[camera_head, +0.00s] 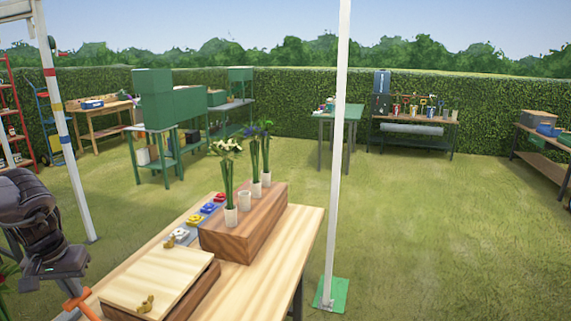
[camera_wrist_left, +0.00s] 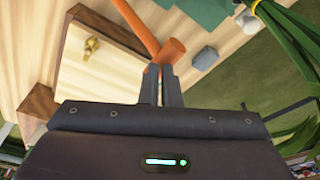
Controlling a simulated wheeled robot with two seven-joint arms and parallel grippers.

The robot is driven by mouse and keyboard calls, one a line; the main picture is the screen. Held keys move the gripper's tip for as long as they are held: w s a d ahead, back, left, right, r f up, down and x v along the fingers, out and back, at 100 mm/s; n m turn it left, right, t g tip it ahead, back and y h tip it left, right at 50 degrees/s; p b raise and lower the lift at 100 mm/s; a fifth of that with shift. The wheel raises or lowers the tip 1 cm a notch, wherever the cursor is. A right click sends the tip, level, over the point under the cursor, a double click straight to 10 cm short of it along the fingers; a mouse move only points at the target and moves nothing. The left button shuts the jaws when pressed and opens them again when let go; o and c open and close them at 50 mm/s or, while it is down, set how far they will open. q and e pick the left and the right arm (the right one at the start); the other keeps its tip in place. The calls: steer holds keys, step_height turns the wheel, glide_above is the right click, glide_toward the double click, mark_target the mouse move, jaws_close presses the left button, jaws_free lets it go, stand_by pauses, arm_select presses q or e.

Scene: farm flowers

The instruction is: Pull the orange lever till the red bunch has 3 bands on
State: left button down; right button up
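The orange lever (camera_head: 78,300) is at the near left corner of the wooden table, partly cut off by the picture edge. In the left wrist view the lever (camera_wrist_left: 138,28) runs down to a short orange crossbar (camera_wrist_left: 172,51). My left gripper (camera_head: 69,283) is at that crossbar; its fingers (camera_wrist_left: 160,71) are close together, with orange at their tips, and look shut on it. My right gripper is not in view.
A pale board (camera_head: 160,280) with brass knobs lies on the table. A wooden block (camera_head: 245,232) behind it holds flower bunches in white cups. Coloured buttons (camera_head: 208,208) line the block's left side. A white post (camera_head: 337,150) stands right of the table.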

arm_select(q)
steer(key=a+f+b, duration=0.1)
steer(key=f+b, duration=0.1)
steer(key=f, duration=0.1)
steer(key=shift+w+a, duration=0.1)
steer(key=shift+a, duration=0.35)
steer(key=f+b, duration=0.1)
steer(key=a+f+b, duration=0.1)
steer(key=f+b, duration=0.1)
steer(key=shift+w+a, duration=0.3)
steer(key=shift+a, duration=0.05)
